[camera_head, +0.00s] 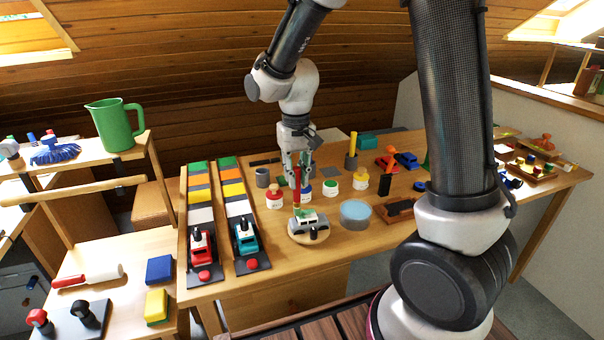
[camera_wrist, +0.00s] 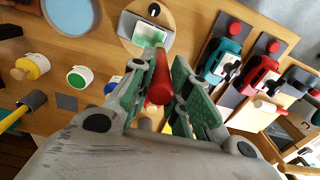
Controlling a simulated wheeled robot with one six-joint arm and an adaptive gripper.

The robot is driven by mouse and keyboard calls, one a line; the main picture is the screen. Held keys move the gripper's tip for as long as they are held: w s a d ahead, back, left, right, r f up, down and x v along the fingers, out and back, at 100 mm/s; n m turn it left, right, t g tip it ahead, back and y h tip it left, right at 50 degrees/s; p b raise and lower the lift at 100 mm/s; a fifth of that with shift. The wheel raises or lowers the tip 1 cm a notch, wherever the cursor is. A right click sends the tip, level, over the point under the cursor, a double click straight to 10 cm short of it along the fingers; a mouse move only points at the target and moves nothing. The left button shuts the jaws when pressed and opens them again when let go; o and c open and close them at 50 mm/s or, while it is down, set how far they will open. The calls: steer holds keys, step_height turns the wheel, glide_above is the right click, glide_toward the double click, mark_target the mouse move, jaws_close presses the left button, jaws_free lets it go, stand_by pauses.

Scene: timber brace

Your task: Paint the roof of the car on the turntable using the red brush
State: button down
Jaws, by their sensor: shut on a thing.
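My gripper (camera_head: 298,172) points down and is shut on the red brush (camera_head: 297,183). The brush's red handle also shows between the green-padded fingers in the wrist view (camera_wrist: 159,82). The small white and grey car (camera_head: 311,222) stands on the round wooden turntable (camera_head: 294,233). The turntable also shows at the top of the wrist view (camera_wrist: 182,12), with part of the car (camera_wrist: 150,38) below its middle. The brush's lower end is close to the car's roof; I cannot tell whether they touch. Fingers and handle hide part of the car in the wrist view.
Pots with red (camera_head: 274,198), blue (camera_head: 307,192), green (camera_head: 331,185) and yellow (camera_head: 360,182) stand behind the car. A blue-topped round dish (camera_head: 355,214) is to its right. Two dark tracks with a red (camera_head: 202,247) and a teal vehicle (camera_head: 245,237) lie left.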

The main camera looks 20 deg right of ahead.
steer(key=shift+r, duration=2.95)
steer(key=shift+r, duration=1.5)
steer(key=shift+s, duration=0.1)
